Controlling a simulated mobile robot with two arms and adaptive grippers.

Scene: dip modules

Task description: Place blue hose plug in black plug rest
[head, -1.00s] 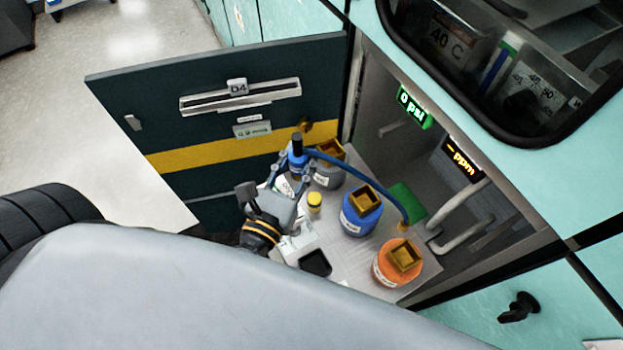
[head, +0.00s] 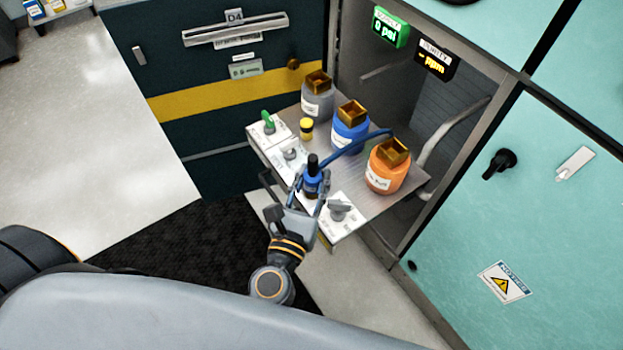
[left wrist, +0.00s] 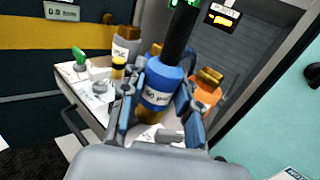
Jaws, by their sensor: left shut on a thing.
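My left gripper (head: 312,190) is shut on the blue hose plug (head: 313,180), which has a blue body with a white label and a black top. The plug stands nearly upright over the front edge of the tray, between two grey-knob modules. A blue hose (head: 350,146) runs from it behind the orange jar. In the left wrist view the plug (left wrist: 160,84) fills the space between the fingers, with a brass-coloured lower end. I cannot make out the black plug rest; the plug and gripper cover that part of the tray. My right gripper is not in view.
Cabinet walls lie behind; floor is open left.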

